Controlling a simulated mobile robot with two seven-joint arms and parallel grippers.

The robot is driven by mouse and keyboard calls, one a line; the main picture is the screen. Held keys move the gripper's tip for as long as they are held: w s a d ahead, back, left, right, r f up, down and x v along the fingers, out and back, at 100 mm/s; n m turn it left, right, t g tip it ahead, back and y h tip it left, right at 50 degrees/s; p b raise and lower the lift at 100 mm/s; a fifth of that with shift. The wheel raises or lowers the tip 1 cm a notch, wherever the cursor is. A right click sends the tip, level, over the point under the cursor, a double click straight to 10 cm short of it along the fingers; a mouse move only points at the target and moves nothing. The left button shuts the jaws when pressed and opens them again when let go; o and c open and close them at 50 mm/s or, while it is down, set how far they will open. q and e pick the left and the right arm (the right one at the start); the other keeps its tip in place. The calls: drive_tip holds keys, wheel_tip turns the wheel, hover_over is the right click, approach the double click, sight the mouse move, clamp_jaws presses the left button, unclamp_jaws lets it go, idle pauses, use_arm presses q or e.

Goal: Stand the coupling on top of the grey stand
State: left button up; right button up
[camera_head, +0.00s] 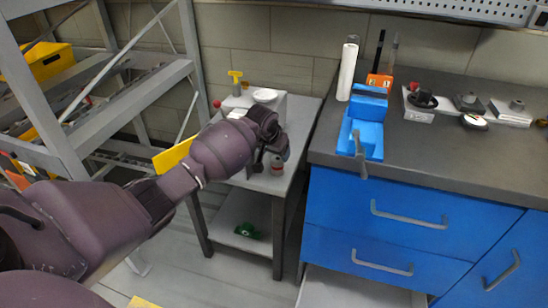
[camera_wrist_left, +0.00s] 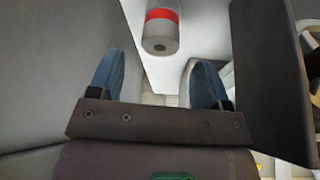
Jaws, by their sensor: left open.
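A small grey cylinder with a red band, which looks like the coupling (camera_wrist_left: 161,32), shows at the top of the left wrist view, with a dark hole in its near end. In the head view it is the small red and grey piece (camera_head: 277,168) on the side table, just below my left gripper (camera_head: 267,160). In the left wrist view my left gripper (camera_wrist_left: 157,82) has its two blue-padded fingers apart. The cylinder is beyond the fingertips, in line with the gap. A pale grey block (camera_head: 277,112) at the table's back may be the stand; I cannot tell for sure. My right gripper is not in view.
The side table (camera_head: 307,117) carries a white round dish (camera_head: 265,95) and a yellow T-shaped piece (camera_head: 235,82) at its back. A metal rack (camera_head: 110,100) stands on the left. The blue-drawer counter (camera_head: 450,155) is on the right, with a blue holder (camera_head: 362,130).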

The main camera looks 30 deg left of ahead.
use_arm(q)
drive_tip(key=p+v, duration=0.1)
drive_tip(key=v, duration=0.4)
drive_tip(key=shift+s+r+p, duration=0.15)
drive_tip(key=shift+p, duration=0.2)
drive_tip(key=s+d+f+m+t+h, duration=0.1)
drive_tip(key=s+d+f, duration=0.3)
drive_tip(key=s+f, duration=0.6)
drive_tip(key=s+d+f+m+t, duration=0.1)
drive_tip(key=s+d+f, duration=0.3)
drive_tip(key=s+f, duration=0.6)
drive_tip(key=s+d+r+t, duration=0.1)
drive_tip(key=s+r, duration=0.1)
drive_tip(key=s, duration=1)
drive_tip(key=s+d+r+t, duration=0.2)
drive_tip(key=s+r, duration=0.1)
drive_tip(key=s, duration=0.9)
drive_tip(key=shift+s+d+r+y, duration=0.2)
drive_tip(key=shift+s+r+y, duration=0.05)
drive_tip(key=shift+s+y, duration=0.1)
